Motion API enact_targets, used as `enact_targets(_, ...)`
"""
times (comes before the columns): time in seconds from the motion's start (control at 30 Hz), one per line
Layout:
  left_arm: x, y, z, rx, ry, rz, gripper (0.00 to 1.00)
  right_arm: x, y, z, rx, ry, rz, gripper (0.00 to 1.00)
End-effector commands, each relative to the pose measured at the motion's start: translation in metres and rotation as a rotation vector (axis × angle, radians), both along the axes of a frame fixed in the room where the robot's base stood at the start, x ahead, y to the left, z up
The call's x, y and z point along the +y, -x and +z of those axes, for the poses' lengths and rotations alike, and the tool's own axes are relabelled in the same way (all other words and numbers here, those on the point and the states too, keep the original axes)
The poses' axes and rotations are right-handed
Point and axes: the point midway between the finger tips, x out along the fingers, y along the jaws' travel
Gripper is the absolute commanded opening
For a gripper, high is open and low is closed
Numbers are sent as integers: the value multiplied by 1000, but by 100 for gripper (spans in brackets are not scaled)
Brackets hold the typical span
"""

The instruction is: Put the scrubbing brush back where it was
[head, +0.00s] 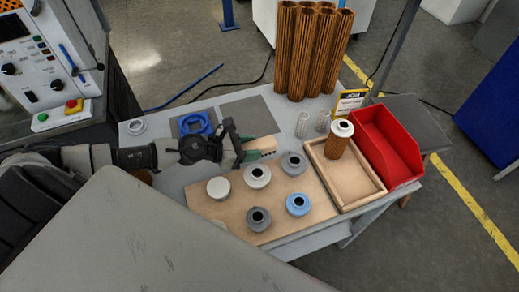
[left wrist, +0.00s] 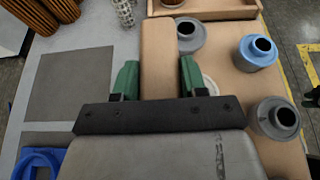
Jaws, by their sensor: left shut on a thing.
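The scrubbing brush, with a tan wooden back, shows in the left wrist view (left wrist: 158,60) between the green fingers of my left gripper (left wrist: 160,82). My left gripper is shut on it. In the head view the brush (head: 264,143) and the left gripper (head: 252,150) are near the back edge of the tan board (head: 230,226), in front of a bare grey mat (head: 250,117). The bristles are hidden, and I cannot tell whether the brush touches the surface below.
Several filter caps, including a blue one (head: 298,204), stand on the board. To the right are a wooden tray (head: 376,196) with a filter cartridge (head: 334,145) and a red bin (head: 408,165). Tall brown cartridges (head: 300,60) stand behind. Blue rings (head: 197,123) lie left of the bare mat.

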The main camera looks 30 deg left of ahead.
Motion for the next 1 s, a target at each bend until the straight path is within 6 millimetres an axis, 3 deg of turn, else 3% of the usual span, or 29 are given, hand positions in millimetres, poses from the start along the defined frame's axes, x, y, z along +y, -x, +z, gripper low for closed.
enact_targets(0.03, 2, -14, -11, -4, 4, 4, 14, 1, 0, -9, 0, -1, -1, 37)
enact_targets(0.2, 8, -49, -31, -2, 4, 3, 14, 1, 0, -17, 0, -1, -1, 37)
enact_targets(0.33, 12, -64, -39, -2, 2, 2, 14, 0, 0, -19, 0, -1, -1, 37)
enact_targets(0.47, 13, -69, -44, -1, 2, 1, 14, 0, 1, -20, 1, 0, 0, 37)
enact_targets(0.7, 12, -69, -78, 1, 4, 2, 14, -4, 1, -25, 2, 5, 2, 37)
enact_targets(1.0, 13, -69, -82, -2, 1, 0, 14, -5, 1, -25, 3, 6, 2, 37)
